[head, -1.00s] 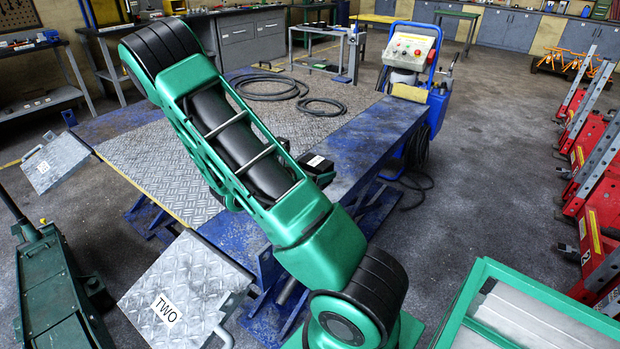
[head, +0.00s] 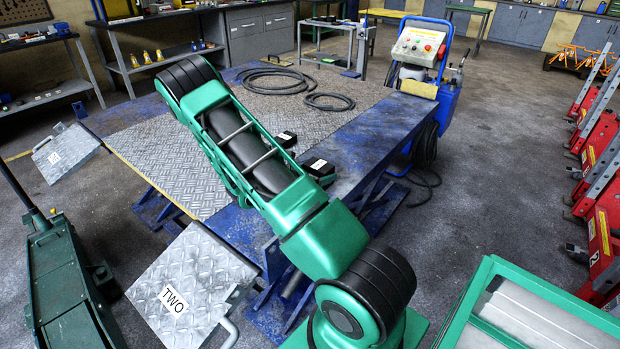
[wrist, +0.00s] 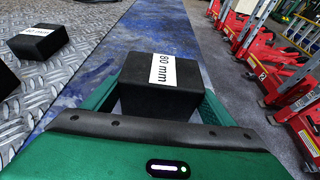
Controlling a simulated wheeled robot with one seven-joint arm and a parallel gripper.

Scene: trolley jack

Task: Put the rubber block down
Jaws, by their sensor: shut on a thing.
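In the wrist view, my gripper (wrist: 160,103) is shut on a black rubber block (wrist: 160,88) with a white label reading "80 mm". The block sits between the two green fingers, above or on the blue strip of the lift; I cannot tell whether it touches. Another black block (wrist: 38,42) with a white label lies on the patterned plate to the left, and part of a third shows at the left edge. In the head view, two labelled black blocks (head: 287,138) (head: 319,170) show beside my green arm.
The blue lift (head: 375,140) has a patterned plate with coiled black hoses (head: 275,80). A blue trolley with a control box (head: 415,45) stands at its far end. Red stands (head: 600,185) line the right. A plate labelled "TWO" (head: 190,275) and a green jack (head: 65,285) are at front left.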

